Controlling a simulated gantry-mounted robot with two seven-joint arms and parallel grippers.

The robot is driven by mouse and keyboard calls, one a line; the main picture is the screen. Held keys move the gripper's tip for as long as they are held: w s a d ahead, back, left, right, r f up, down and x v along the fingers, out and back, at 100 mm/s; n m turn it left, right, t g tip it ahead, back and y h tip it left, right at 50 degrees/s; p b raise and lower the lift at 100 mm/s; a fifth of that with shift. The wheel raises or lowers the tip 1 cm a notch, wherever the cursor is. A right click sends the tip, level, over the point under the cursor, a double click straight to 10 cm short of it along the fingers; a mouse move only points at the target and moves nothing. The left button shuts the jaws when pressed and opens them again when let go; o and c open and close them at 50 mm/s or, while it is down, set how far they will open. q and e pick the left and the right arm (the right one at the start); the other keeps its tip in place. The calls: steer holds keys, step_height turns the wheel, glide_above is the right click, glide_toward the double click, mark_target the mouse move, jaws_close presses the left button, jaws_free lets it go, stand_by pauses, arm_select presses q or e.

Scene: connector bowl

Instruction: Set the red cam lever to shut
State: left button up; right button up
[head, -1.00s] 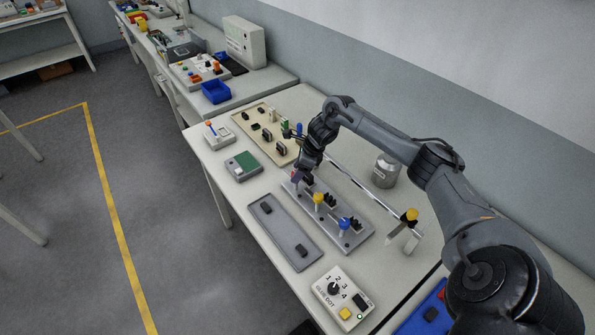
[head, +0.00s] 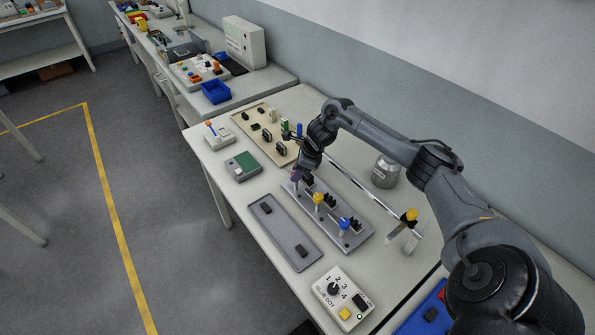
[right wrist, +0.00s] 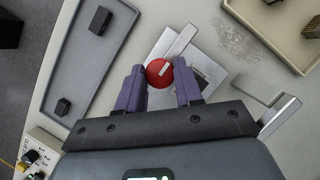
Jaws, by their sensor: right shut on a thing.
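The red cam lever shows in the right wrist view as a round red knob (right wrist: 158,73) with a pale mark on its top. My right gripper (right wrist: 160,68) has a purple finger on either side of the knob and is shut on it. In the head view my right gripper (head: 297,178) is at the far end of a grey lever plate (head: 352,245) and hides the red knob. A yellow-topped lever (head: 318,197) and a blue-topped lever (head: 344,223) stand upright farther along this plate. My left gripper is out of view.
A grey tray (head: 282,232) with two black blocks lies beside the lever plate. A beige tray (head: 246,119) with small parts is at the back. A dial box (head: 328,295) stands at the front, and a metal canister (head: 385,171) and a yellow-ended bar (head: 410,214) are on the right.

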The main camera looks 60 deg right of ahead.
steer(key=shift+m, duration=0.3)
steer(key=m+h+p, duration=0.1)
steer(key=m, duration=0.1)
steer(key=m+p, duration=0.1)
steer(key=shift+a+r+m+h+p, duration=0.2)
steer(key=shift+m+h+p, duration=0.1)
steer(key=shift+m+h, duration=0.1)
steer(key=m+h+p, duration=0.1)
steer(key=m, duration=0.1)
steer(key=m+p, duration=0.2)
steer(key=shift+a+m+h, duration=0.1)
steer(key=shift+m+h, duration=0.3)
steer(key=m+g+h+p, duration=0.1)
steer(key=m+p, duration=0.3)
steer(key=shift+w+a+r, duration=0.1)
steer(key=m+p, duration=0.2)
steer(key=shift+m+g+h, duration=0.3)
steer(key=shift+g+h, duration=0.1)
steer(key=shift+f+m+g+h+p, duration=0.25)
steer(key=shift+m+p, duration=0.35)
steer(key=shift+m, duration=0.4)
